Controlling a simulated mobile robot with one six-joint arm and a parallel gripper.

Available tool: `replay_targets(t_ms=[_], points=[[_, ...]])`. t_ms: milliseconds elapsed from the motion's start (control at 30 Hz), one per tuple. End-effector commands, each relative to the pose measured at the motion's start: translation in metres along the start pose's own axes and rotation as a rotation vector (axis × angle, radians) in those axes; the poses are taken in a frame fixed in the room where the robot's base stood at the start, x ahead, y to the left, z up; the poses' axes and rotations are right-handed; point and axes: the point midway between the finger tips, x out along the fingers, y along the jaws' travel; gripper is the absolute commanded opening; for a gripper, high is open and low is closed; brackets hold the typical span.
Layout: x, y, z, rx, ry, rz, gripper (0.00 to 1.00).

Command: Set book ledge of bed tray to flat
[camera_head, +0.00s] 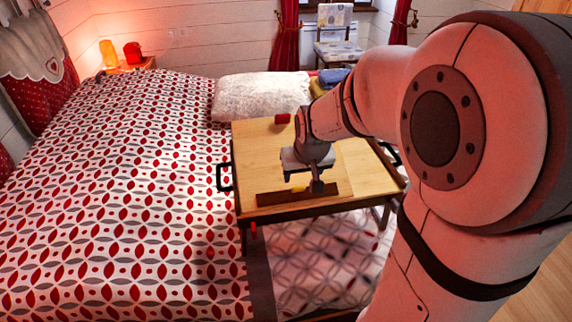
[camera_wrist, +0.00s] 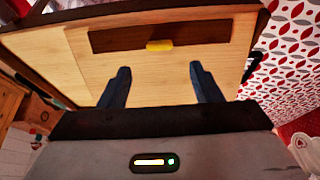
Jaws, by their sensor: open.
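The wooden bed tray (camera_head: 262,150) stands on the bed. Its book ledge (camera_head: 265,198) is a dark brown strip near the tray's front edge, with a small yellow tab (camera_head: 298,189) at its middle. In the wrist view the ledge (camera_wrist: 115,40) and the yellow tab (camera_wrist: 159,45) lie beyond my fingertips. I cannot tell whether the ledge is raised or flat. My gripper (camera_head: 303,182) is over the tray, close to the ledge, and partly hides it in the head view. In the wrist view its fingers (camera_wrist: 161,78) are wide apart, with nothing between them.
The patterned bed (camera_head: 120,190) is clear to the left. A chair (camera_head: 337,40) stands at the back.

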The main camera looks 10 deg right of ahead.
Motion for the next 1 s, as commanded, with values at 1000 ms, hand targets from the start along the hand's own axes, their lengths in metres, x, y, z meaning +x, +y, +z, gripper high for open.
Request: replay_targets(t_ms=[1000], points=[[0.072, 0.001, 0.0, 0.003, -0.001, 0.001, 0.48]])
